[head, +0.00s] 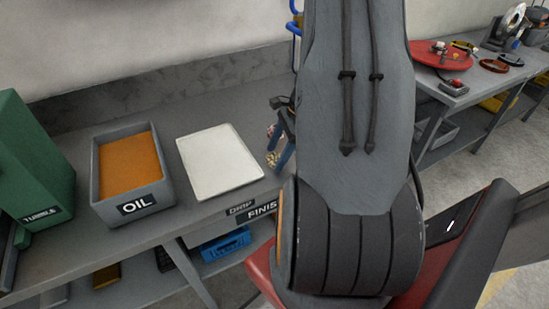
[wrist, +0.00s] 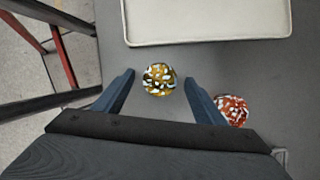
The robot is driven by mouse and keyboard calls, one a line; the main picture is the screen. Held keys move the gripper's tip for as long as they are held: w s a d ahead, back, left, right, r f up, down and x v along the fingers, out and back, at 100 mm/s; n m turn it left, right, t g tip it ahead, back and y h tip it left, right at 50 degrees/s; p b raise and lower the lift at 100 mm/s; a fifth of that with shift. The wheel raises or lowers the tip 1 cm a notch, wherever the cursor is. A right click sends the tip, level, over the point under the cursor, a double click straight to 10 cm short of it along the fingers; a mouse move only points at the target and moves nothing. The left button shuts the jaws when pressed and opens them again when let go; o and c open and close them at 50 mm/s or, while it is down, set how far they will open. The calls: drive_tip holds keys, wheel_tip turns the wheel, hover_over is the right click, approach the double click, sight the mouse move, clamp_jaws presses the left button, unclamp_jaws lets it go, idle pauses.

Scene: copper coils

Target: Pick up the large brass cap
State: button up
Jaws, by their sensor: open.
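A round brass-coloured cap (wrist: 159,78), mottled with white and dark patches, sits on the grey bench top. In the wrist view it lies between the fingertips of my open gripper (wrist: 158,80), with a gap on both sides. I cannot tell whether the fingers are above it or level with it. In the head view the cap (head: 272,159) shows small beside the blue fingers of my gripper (head: 278,148), and my arm hides the bench to the right. A red-and-white mottled round piece (wrist: 235,110) sits just outside the right finger, partly hidden by it.
A white tray (head: 187,156) lies close to the cap. Left of it stand a grey OIL bin (head: 101,181) with orange contents and a green TUMBLE box (head: 35,150). A wall backs the bench. A second bench with a red disc (head: 440,57) stands at right.

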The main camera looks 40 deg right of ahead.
drive_tip(key=c, duration=1.2)
